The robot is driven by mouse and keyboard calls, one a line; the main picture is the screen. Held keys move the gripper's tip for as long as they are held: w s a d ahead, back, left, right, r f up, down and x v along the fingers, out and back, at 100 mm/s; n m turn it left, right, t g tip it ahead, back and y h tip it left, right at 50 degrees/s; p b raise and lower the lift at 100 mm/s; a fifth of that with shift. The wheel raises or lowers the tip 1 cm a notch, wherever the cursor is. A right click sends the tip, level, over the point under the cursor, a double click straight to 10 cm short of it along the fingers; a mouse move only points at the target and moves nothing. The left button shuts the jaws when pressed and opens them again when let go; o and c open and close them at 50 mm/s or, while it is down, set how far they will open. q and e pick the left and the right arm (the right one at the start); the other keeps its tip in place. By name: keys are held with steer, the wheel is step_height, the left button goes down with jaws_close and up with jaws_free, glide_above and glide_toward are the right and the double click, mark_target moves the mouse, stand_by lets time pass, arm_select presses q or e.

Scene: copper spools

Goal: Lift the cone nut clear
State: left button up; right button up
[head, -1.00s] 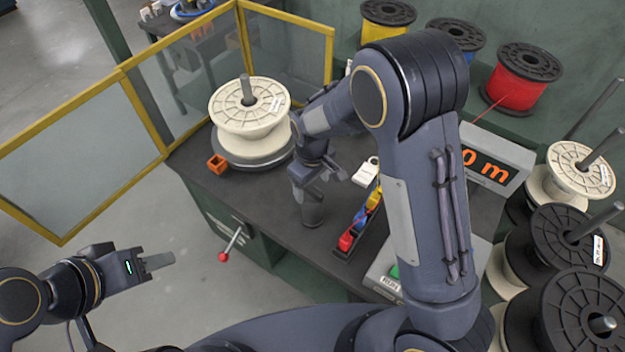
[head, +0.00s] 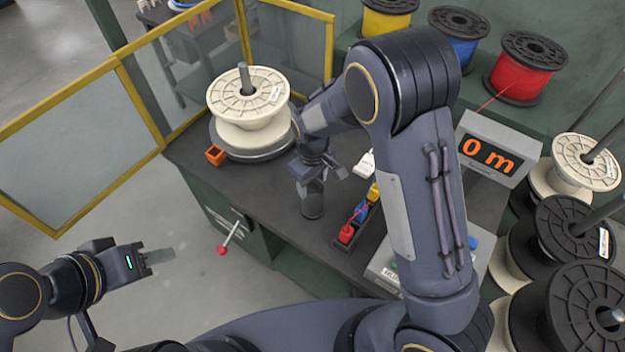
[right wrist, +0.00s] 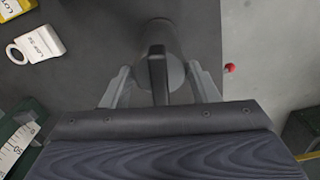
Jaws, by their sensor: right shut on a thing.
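The cone nut (head: 312,203) is a dark grey, rounded piece at the front part of the dark bench top. It also shows in the right wrist view (right wrist: 158,50), with a thin upright fin turned toward the camera. My right gripper (head: 316,180) is above it in the head view and is shut on it. In the right wrist view the two fingers stand either side of the fin (right wrist: 160,88). The nut looks upright; I cannot tell whether its base touches the bench. My left gripper (head: 160,257) is out over the floor, away from the bench, seen edge-on.
A cream spool (head: 248,92) sits on a round grey base with a rod through it. An orange block (head: 215,155) lies beside it. A red-knobbed lever (head: 222,250) sticks out in front. A white tag (right wrist: 38,44) and a parts tray (head: 345,247) are close to the nut.

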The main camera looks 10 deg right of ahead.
jaws_close()
steer(key=shift+r, duration=0.15)
steer(key=shift+r+p, duration=2.45)
steer(key=shift+r, duration=0.8)
steer(key=shift+s+f, duration=0.1)
